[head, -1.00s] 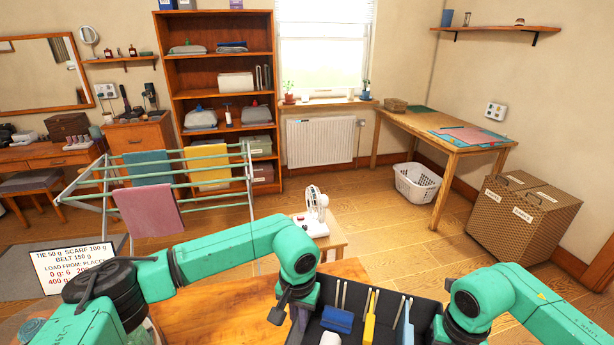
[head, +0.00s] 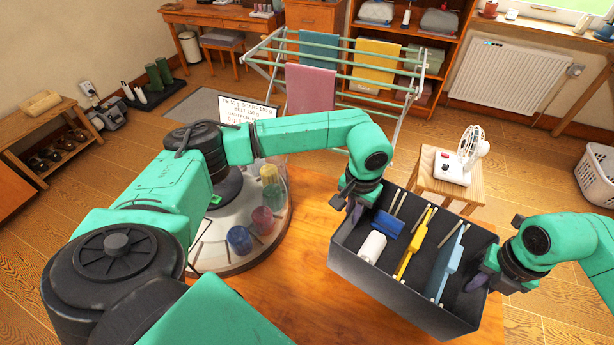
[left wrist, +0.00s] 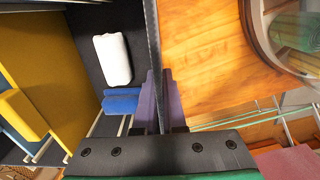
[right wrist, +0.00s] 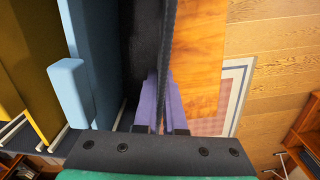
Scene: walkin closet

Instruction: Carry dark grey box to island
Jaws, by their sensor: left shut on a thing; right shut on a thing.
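The dark grey box (head: 400,295) is open-topped and roughly level at the right of the head view, over the edge of a wooden top. It holds a blue item (head: 388,222), a white roll (head: 372,247), a yellow item (head: 412,245) and a light blue item (head: 449,262). My left gripper (left wrist: 155,105) is shut on the wall at its left end. My right gripper (right wrist: 161,105) is shut on the wall at its right end. The wooden top (head: 285,310), apparently the island, lies below and left. Whether the box touches it I cannot tell.
A round, clear-sided display (head: 240,255) with coloured rolls stands on the wooden top, left of the box. A drying rack (head: 345,65) stands further back. Bare wood lies in front.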

